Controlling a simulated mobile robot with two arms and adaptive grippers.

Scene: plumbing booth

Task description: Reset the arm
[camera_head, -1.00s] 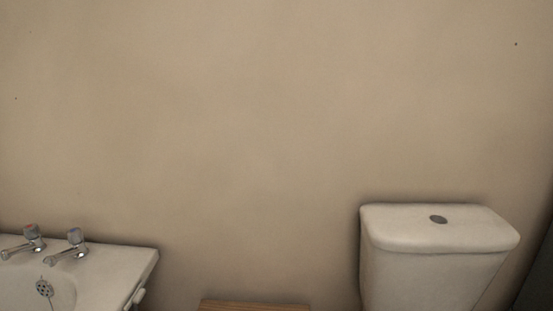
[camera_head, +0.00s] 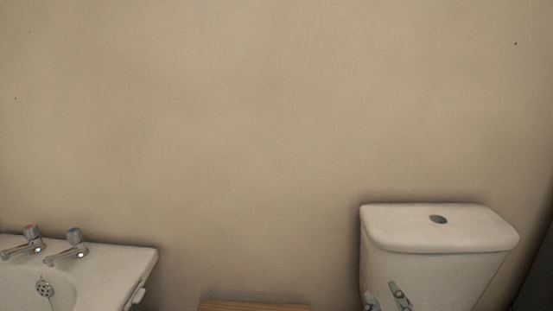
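My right gripper (camera_head: 385,296) shows at the bottom edge of the head view, in front of the toilet cistern (camera_head: 440,226). Only its two grey fingers are visible. They stand apart with a gap between them, and nothing shows in the gap. The rest of the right arm is below the picture. My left gripper is not in view.
A white basin (camera_head: 115,265) with two chrome taps (camera_head: 72,246) is at the lower left. A wooden surface (camera_head: 253,307) shows at the bottom middle. The beige wall (camera_head: 270,130) behind is bare. A dark edge (camera_head: 540,270) is at the far right.

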